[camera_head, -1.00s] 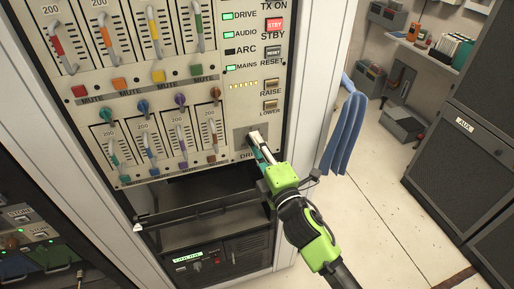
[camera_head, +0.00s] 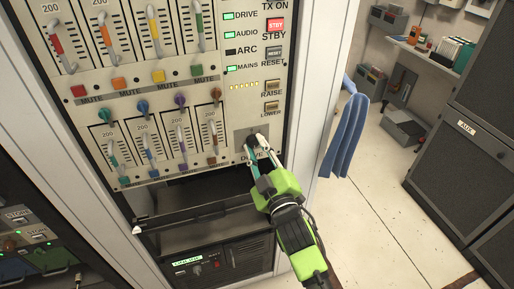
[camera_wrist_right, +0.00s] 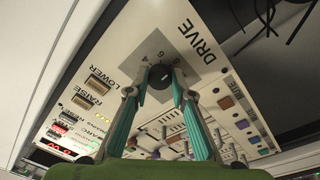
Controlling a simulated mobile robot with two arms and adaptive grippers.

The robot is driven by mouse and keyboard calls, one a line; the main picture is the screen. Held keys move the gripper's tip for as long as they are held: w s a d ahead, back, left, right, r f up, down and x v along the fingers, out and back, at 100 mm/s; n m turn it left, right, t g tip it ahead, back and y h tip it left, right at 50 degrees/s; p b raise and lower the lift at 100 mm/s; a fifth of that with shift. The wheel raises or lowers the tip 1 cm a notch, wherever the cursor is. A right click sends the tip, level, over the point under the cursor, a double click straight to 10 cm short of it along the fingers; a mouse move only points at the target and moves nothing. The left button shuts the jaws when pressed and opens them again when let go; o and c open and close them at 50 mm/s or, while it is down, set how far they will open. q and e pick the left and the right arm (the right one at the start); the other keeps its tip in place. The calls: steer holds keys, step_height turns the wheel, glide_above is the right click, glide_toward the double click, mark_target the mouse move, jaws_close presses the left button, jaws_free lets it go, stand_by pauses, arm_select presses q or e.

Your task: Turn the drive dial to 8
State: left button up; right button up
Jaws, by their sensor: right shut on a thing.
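The drive dial (camera_wrist_right: 160,77) is a round black knob on a grey square plate (camera_wrist_right: 152,54), with the word DRIVE printed beside it. The printed figures 4, 6 and 8 show around its rim in the right wrist view. A pale mark shows on the knob's face, but I cannot tell surely which figure it meets. My right gripper (camera_head: 255,145) has its two fingers on opposite sides of the knob, shut on it; it also shows in the right wrist view (camera_wrist_right: 158,86). In the head view the fingers and their shadow mostly hide the dial. My left gripper is not in view.
The RAISE (camera_head: 272,86) and LOWER (camera_head: 271,107) buttons sit just above the dial. Several fader levers, such as a brown-knobbed one (camera_head: 215,93), stand to its left. A shelf opening (camera_head: 205,205) lies below. A blue cloth (camera_head: 345,140) hangs at right.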

steer(key=shift+m, duration=0.4)
steer(key=o, duration=1.1)
steer(key=shift+s, duration=0.1)
steer(key=v, duration=1.1)
steer(key=shift+s, duration=0.4)
steer(key=shift+d+f, duration=0.1)
steer(key=shift+f, duration=0.05)
